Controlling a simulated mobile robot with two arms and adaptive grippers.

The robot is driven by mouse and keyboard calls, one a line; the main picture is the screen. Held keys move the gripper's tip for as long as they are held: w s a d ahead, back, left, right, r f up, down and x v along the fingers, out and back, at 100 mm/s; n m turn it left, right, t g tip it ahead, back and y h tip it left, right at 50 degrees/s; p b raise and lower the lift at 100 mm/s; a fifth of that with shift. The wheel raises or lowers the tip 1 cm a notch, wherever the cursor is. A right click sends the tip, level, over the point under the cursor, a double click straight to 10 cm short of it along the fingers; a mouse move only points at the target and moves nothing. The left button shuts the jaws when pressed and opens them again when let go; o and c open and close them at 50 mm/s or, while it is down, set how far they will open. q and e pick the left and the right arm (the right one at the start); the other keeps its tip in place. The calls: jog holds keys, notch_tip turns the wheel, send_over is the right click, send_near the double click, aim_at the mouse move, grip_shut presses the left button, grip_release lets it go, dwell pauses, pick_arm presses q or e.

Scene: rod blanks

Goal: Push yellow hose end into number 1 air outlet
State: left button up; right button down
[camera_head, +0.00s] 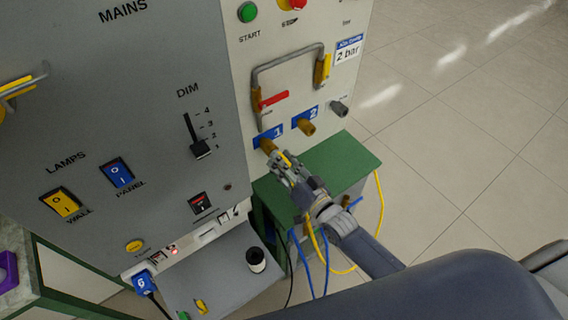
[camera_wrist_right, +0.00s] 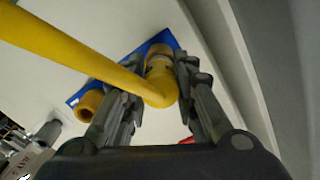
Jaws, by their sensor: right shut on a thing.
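The number 1 air outlet (camera_head: 267,145) is a brass stub beside a blue "1" label on the light panel. My right gripper (camera_head: 284,163) is right in front of it, shut on the yellow hose end (camera_head: 286,158). In the right wrist view the yellow hose end (camera_wrist_right: 160,93) bends between the two fingers and lines up with the brass outlet (camera_wrist_right: 158,62). They appear to meet, but I cannot tell how far the end is on. The yellow hose (camera_head: 380,210) loops down to the right of the green cabinet. My left gripper is not in view.
The brass number 2 outlet (camera_head: 306,127) is just to the right, with a grey fitting (camera_head: 340,108) beyond it. A red-handled valve (camera_head: 273,99) sits above outlet 1. A green cabinet (camera_head: 335,155) stands below, with blue hoses (camera_head: 308,265) beside it. Open tiled floor lies to the right.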

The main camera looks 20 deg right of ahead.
jog(key=shift+w+r, duration=0.1)
jog(key=c, duration=1.6)
grip_release()
jog(key=o, duration=0.4)
jog(key=shift+w+a, duration=0.1)
jog(key=v, duration=1.2)
